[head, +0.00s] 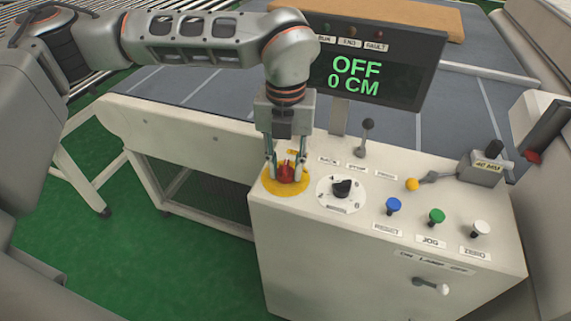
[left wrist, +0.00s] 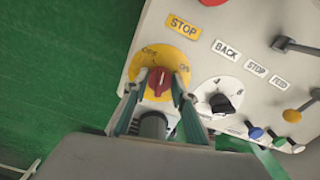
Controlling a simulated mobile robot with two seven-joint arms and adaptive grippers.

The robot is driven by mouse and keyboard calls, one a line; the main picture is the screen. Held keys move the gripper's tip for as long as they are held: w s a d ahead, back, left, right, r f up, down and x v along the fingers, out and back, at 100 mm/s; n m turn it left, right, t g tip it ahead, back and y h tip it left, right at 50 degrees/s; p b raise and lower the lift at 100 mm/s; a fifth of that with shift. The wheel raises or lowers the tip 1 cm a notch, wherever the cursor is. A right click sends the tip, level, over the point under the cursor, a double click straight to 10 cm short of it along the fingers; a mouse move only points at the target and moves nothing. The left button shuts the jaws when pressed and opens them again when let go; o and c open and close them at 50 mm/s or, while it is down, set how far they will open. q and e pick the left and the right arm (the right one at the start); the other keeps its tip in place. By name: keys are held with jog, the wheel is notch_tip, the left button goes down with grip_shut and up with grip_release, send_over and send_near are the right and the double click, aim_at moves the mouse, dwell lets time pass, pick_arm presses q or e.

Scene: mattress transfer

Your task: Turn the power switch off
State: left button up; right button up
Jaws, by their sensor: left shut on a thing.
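The red power switch knob (head: 286,174) sits on a round yellow plate (head: 286,189) at the left end of the console top. My left gripper (head: 286,162) points down with its two fingers shut on either side of the red knob. In the left wrist view the knob (left wrist: 161,83) lies between the fingertips, its ridge roughly upright in the picture. The yellow plate (left wrist: 151,54) carries small lettering above and right of the knob. The display (head: 356,75) reads "OFF" and "0 CM" in green. My right gripper is out of view.
Beside the switch is a black dial (head: 342,187) on a white plate. Blue (head: 393,205), green (head: 436,216) and white (head: 480,228) buttons stand further right. A black-knobbed lever (head: 366,130) and a yellow-knobbed lever (head: 412,184) rise from the console. Green floor lies left.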

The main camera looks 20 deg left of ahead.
aim_at(285, 167)
pick_arm(q)
jog(key=n, duration=0.6)
jog(key=shift+n, duration=0.4)
dwell(0.3)
jog(key=o, duration=1.1)
jog(key=shift+r, duration=0.1)
notch_tip(285, 167, up, 12)
jog(key=shift+s, duration=0.1)
